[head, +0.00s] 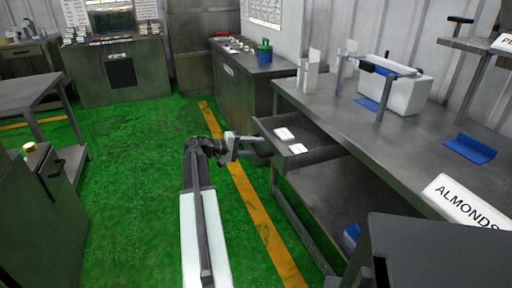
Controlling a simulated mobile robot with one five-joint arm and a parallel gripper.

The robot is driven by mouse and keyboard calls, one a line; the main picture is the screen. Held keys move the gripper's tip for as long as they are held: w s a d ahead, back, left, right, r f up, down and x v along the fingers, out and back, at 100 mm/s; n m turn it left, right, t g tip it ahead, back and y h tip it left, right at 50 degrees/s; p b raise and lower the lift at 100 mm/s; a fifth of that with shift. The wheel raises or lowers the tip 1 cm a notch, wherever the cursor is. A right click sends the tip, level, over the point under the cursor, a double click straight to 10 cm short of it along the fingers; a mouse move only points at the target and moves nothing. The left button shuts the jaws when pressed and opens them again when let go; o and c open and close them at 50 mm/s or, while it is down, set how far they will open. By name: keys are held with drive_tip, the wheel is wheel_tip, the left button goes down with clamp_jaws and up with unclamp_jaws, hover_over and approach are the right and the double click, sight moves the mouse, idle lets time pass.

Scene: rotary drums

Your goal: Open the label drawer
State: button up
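The label drawer (298,148) is a grey drawer under the grey workbench top on the right. It stands pulled out from the bench, and white label stacks (285,134) lie inside it. My gripper (258,145) is at the drawer's front, on its left side, by the dark handle. The fingers overlap the handle area in the picture. They are small and dark, so I cannot tell whether they are closed on the handle. My arm reaches up from the bottom middle.
The workbench (345,125) carries a white box-shaped device (395,92), blue scoops and an ALMONDS sign (466,204). Green floor (130,170) is clear to the left; a grey table (35,95) stands at far left.

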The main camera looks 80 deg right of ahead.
drive_tip(key=p+v, duration=0.1)
drive_tip(key=v, duration=0.6)
drive_tip(key=shift+w+a, duration=0.3)
